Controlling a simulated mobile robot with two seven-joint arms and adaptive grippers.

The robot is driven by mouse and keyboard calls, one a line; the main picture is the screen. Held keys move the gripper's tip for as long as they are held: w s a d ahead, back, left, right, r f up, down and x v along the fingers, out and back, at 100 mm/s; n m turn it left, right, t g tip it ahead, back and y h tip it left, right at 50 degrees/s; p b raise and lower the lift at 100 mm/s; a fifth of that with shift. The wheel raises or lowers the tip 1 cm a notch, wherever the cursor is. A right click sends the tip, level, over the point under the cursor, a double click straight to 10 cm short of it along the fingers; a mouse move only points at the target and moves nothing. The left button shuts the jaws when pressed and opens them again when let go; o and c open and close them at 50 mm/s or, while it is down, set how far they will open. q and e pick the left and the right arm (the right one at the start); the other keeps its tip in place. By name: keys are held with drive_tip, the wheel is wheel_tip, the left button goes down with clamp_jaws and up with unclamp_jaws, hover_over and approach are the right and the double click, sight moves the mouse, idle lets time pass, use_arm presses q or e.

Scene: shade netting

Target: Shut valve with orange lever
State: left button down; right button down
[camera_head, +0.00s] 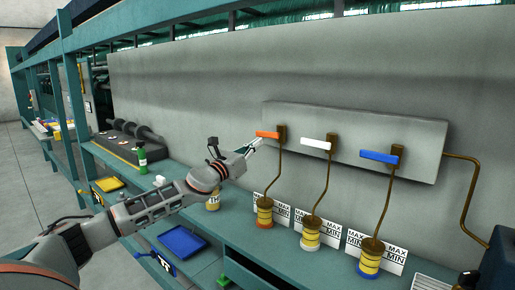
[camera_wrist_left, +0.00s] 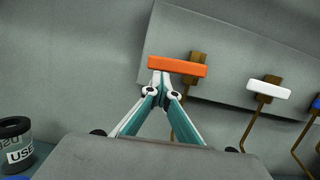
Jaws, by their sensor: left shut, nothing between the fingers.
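The orange lever (camera_head: 267,134) sits at the top of the leftmost brown pipe, on a grey panel (camera_head: 345,140). It lies roughly level in the head view. In the left wrist view the orange lever (camera_wrist_left: 177,66) is straight ahead of the fingertips. My left gripper (camera_head: 257,143) is shut and empty, with its tips at or just under the lever's left part. In the left wrist view the closed tips of the gripper (camera_wrist_left: 160,76) appear just below the lever; I cannot tell whether they touch it. My right gripper is not in view.
A white lever (camera_head: 314,143) and a blue lever (camera_head: 380,157) stand to the right on similar pipes. Below them are yellow-banded bases (camera_head: 311,233) with MAX/MIN cards. A green bottle (camera_head: 142,157), a blue tray (camera_head: 183,241) and a small jar (camera_head: 213,201) stand near my left arm.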

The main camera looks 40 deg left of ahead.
use_arm(q)
drive_tip(key=shift+a+r+m, duration=0.1)
drive_tip(key=shift+r+m, duration=0.1)
drive_tip(key=shift+m, duration=0.3)
drive_tip(key=shift+w, duration=0.15)
drive_tip(key=shift+f, duration=0.1)
wheel_tip(320, 180, down, 5)
drive_tip(key=b, duration=0.4)
drive_tip(key=r+b+v, duration=0.1)
drive_tip(key=b+v, duration=0.2)
drive_tip(key=v, duration=0.6)
drive_tip(key=shift+s, duration=0.55)
